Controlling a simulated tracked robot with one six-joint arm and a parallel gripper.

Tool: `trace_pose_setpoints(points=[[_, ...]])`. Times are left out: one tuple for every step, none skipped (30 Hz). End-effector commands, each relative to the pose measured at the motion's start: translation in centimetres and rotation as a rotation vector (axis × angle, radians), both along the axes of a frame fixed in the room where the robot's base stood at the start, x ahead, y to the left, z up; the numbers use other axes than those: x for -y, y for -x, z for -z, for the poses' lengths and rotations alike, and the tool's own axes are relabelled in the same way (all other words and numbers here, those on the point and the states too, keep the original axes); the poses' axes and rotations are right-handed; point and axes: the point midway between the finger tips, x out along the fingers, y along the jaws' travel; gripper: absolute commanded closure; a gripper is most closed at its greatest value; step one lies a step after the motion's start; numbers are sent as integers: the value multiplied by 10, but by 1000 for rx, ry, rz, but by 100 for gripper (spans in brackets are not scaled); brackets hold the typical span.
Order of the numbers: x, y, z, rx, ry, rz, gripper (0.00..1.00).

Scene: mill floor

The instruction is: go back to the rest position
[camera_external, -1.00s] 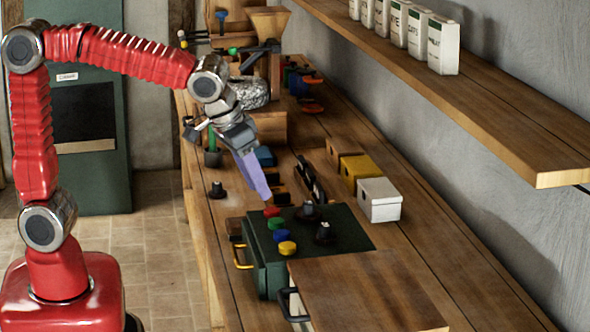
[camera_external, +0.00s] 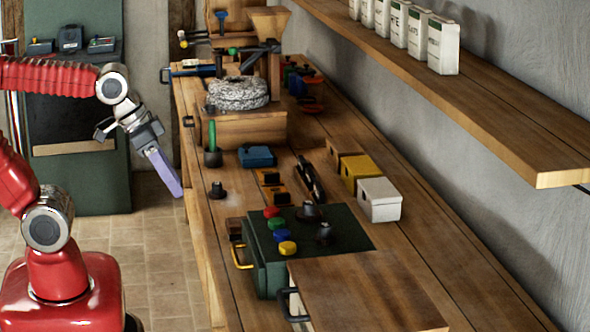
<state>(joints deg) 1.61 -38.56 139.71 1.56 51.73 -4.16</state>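My gripper (camera_external: 168,176) hangs at the left of the workbench, over the tiled floor and clear of the bench edge. Its pale violet finger points down and to the right. From this side I see the fingers as one piece, so I cannot tell whether they are open or shut. Nothing shows hanging from the gripper. My red arm is drawn back to the left, with its elbow partly outside the picture.
A green cabinet (camera_external: 105,180) stands behind my arm. A shelf (camera_external: 480,105) overhangs the right.

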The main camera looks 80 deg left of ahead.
Motion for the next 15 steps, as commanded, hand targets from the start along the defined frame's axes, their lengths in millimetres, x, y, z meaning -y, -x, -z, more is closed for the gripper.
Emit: trace_pose_setpoints(points=[[-2,8,3,8,-2,7,65],[-2,12,4,11,-3,12,65],[-3,15,6,14,-5,20,65],[-3,17,7,16,-5,24,65],[-3,19,8,17,-5,27,65],[-3,20,9,18,-6,30,65],[-3,21,9,18,-6,31,65],[-3,21,9,18,-7,32,65],[-3,21,10,18,-7,32,65],[-3,21,10,17,-7,32,65],[-3,21,9,17,-7,32,65],[-3,21,9,17,-7,32,65],[-3,21,9,17,-7,32,65],[-3,21,9,17,-7,32,65],[-3,21,9,17,-7,32,65]])
